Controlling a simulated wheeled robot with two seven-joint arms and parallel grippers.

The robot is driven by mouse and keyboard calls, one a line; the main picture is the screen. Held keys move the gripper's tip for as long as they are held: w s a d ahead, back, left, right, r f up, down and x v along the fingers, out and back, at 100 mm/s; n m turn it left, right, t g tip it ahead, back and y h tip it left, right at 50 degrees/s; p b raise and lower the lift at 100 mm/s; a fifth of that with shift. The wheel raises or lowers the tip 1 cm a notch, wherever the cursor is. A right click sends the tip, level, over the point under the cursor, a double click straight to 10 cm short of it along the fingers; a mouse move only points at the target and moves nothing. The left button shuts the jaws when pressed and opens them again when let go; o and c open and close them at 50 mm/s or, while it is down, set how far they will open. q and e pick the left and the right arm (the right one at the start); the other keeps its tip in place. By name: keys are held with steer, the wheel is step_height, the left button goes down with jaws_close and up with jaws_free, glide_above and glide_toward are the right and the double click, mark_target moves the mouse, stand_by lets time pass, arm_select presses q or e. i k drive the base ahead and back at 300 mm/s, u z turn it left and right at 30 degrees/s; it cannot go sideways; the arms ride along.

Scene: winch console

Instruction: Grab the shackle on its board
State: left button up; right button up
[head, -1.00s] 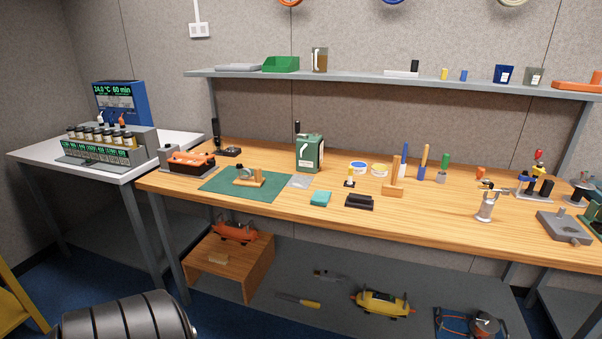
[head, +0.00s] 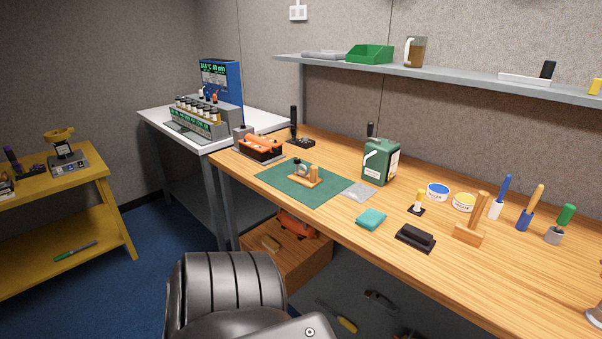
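A small wooden board with an upright post (head: 306,179) sits on the green mat (head: 291,193) on the wooden bench. A grey metal ring-like piece, which looks like the shackle (head: 301,168), stands on that board beside the post; its details are too small to tell. Neither gripper shows in the head view. A dark ribbed part of my own arm fills the bottom middle, in front of the bench.
A teal block (head: 371,219) and a black block (head: 415,237) lie to the right. A yellow cart (head: 80,215) stands at left.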

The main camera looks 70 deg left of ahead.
mark_target(311, 179)
steer(key=u, duration=0.7)
steer(key=i, duration=0.8)
steer(key=u, duration=0.9)
